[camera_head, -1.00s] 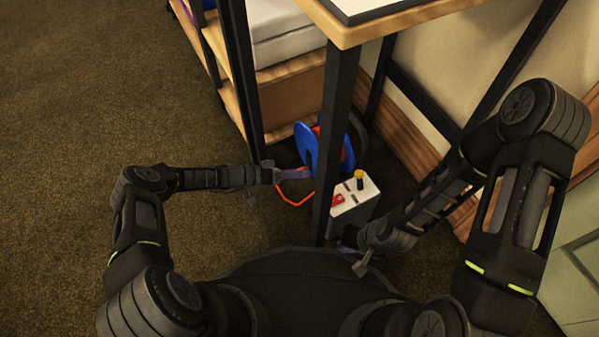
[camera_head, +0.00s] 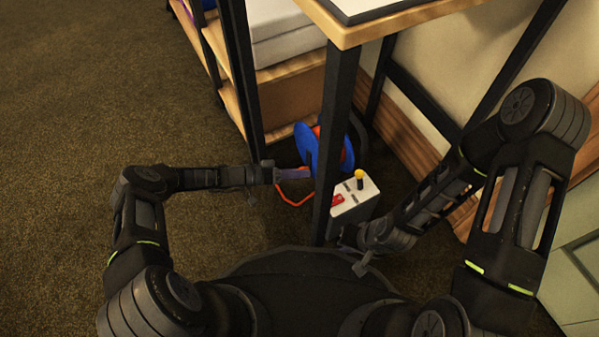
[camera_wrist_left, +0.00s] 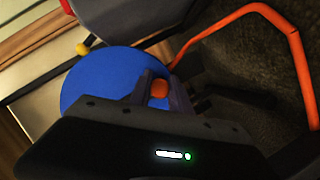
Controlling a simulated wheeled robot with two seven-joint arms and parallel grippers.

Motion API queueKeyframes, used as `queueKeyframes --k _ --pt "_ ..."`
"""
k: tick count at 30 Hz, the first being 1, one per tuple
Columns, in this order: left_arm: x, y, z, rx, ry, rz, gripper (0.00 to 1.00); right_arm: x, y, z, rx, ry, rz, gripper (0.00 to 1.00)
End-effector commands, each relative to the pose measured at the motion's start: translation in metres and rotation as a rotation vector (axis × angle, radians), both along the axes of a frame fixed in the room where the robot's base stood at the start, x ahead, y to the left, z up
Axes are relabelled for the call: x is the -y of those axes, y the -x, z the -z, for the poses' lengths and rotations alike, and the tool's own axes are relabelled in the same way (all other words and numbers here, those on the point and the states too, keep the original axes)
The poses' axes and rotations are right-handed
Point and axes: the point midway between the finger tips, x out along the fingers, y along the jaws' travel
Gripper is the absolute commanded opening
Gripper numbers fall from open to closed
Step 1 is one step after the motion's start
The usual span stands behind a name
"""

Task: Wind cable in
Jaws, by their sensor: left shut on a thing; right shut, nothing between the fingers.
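A cable reel with a blue disc (camera_head: 312,148) stands on the floor behind the table leg. The blue disc fills the middle of the left wrist view (camera_wrist_left: 90,88). An orange cable (camera_head: 291,200) runs out from the reel in a bent loop; it also shows in the left wrist view (camera_wrist_left: 270,12). My left gripper (camera_head: 306,174) is at the face of the disc. In the left wrist view its fingers are shut on a small orange knob (camera_wrist_left: 159,89) in front of the disc. My right gripper (camera_head: 345,237) is shut and empty, low beside the grey box, partly hidden.
A grey box with a pale top (camera_head: 352,199) stands right of the table leg, with a yellow knob (camera_head: 359,174) and a red switch (camera_head: 338,199). The dark table leg (camera_head: 331,130) stands between my arms. A shelf (camera_head: 285,66) is behind; open carpet lies left.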

Motion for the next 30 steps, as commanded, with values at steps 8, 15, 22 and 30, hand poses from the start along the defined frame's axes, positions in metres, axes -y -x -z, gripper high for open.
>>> queueKeyframes --k 8,15,22,30 --pt "-0.004 -0.007 -0.003 0.072 -0.04 -0.001 0.0 0.0 0.0 -0.001 0.0 0.0 0.0 0.0" --pt "-0.01 -0.017 -0.005 0.2 -0.125 -0.004 0.0 0.0 0.0 -0.003 0.0 0.0 0.0 0.0" --pt "-0.017 -0.026 -0.008 0.345 -0.221 -0.004 0.0 0.0 0.001 -0.004 0.0 0.001 -0.001 0.0" --pt "-0.022 -0.035 -0.012 0.471 -0.305 -0.003 0.0 0.0 0.001 -0.005 0.0 0.001 -0.001 0.0"
